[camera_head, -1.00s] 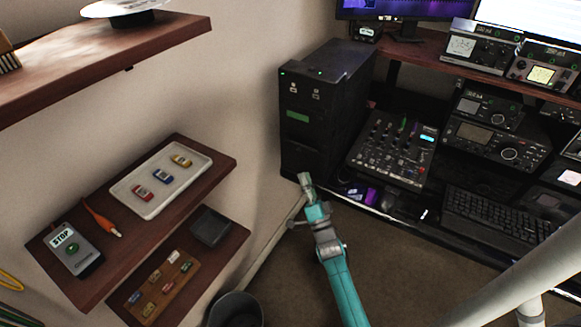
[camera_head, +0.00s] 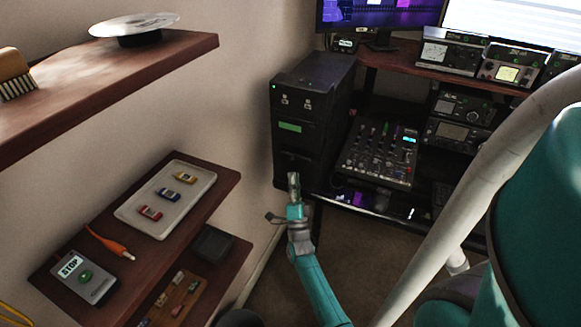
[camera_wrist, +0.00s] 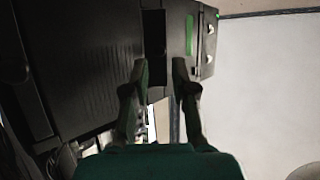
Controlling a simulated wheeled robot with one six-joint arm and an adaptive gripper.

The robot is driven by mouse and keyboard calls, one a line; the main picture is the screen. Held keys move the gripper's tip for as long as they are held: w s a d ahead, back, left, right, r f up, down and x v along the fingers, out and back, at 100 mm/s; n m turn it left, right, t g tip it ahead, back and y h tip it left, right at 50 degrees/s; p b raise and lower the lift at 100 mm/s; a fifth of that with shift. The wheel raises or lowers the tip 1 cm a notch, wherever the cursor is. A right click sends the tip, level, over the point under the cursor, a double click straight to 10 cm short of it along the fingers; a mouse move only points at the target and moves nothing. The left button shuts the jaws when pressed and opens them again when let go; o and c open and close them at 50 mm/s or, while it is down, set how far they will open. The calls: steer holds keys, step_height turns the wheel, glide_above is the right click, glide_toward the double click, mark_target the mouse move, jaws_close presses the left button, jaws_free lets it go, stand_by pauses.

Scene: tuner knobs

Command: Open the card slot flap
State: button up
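The black computer tower (camera_head: 308,110) stands against the wall at the back, with a green strip (camera_head: 290,127) on its front. The green strip also shows in the wrist view (camera_wrist: 189,35), on a dark front panel. I cannot tell which part is the card slot flap. My gripper (camera_head: 293,182) is in front of the tower's lower front in the head view; whether it touches is unclear. In the wrist view my gripper (camera_wrist: 160,68) has its two fingers apart, with nothing held between them. The fingertips point at the dark tower surfaces, below the green strip.
A mixer (camera_head: 378,152) sits on the desk right of the tower. Left wall shelves hold a white tray (camera_head: 190,207) of toy cars and a STOP button box (camera_head: 85,278). My pale and teal arm links cover the right side. Carpet (camera_head: 350,255) is open below.

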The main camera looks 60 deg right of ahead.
mark_target(294, 158)
steer(key=shift+x, duration=2.3)
jaws_close()
